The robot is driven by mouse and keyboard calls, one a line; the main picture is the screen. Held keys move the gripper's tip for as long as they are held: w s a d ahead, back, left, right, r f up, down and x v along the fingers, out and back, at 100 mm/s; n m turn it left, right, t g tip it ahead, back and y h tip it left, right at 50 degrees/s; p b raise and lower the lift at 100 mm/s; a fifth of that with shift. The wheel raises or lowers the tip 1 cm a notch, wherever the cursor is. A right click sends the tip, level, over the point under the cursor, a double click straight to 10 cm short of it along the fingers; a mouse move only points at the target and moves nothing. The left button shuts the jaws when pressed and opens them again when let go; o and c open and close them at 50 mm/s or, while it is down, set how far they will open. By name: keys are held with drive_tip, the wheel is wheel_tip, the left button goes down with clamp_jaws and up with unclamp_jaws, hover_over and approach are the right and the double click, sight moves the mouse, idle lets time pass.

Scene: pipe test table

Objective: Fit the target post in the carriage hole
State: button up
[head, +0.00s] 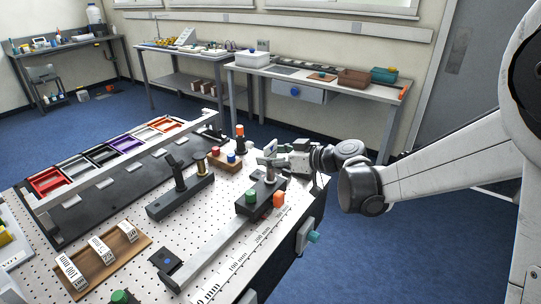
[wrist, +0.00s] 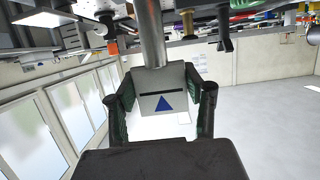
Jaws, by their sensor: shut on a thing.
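My gripper (head: 270,158) is at the right of the pegboard table, above the carriage (head: 247,203). In the wrist view my gripper (wrist: 163,108) is shut on the grey head of the target post (wrist: 150,35), which bears a blue triangle and a dark stripe. The post's round metal shaft runs away from the fingers toward the table. The post (head: 270,173) also shows in the head view, roughly upright over the carriage's far end. The carriage is a dark block with a green knob and an orange knob. The hole is hidden, so I cannot tell whether the shaft's end is inside it.
A grey rail (head: 212,252) with a millimetre scale runs toward the front left. A dark block with an upright post (head: 179,178) stands left of the carriage. A wooden tray (head: 110,262) holds white blocks.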

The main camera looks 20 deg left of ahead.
drive_tip(key=shift+f, duration=0.15)
drive_tip(key=o, duration=1.4)
drive_tip(key=shift+d, duration=0.1)
drive_tip(key=v, duration=1.2)
drive_tip(key=s+d+f+m+t+h, duration=0.1)
drive_tip(key=s+d+m+h, duration=0.6)
drive_tip(key=s+d, duration=0.5)
drive_tip(key=s+d+f+m+t+h, duration=0.1)
drive_tip(key=s+d+m+h, duration=0.5)
drive_tip(key=s+d, duration=0.6)
drive_tip(key=d+m, duration=0.1)
drive_tip(key=d, duration=0.3)
drive_tip(key=shift+d+t+h, duration=0.25)
drive_tip(key=shift+t+h, duration=0.05)
drive_tip(key=shift+h, duration=0.1)
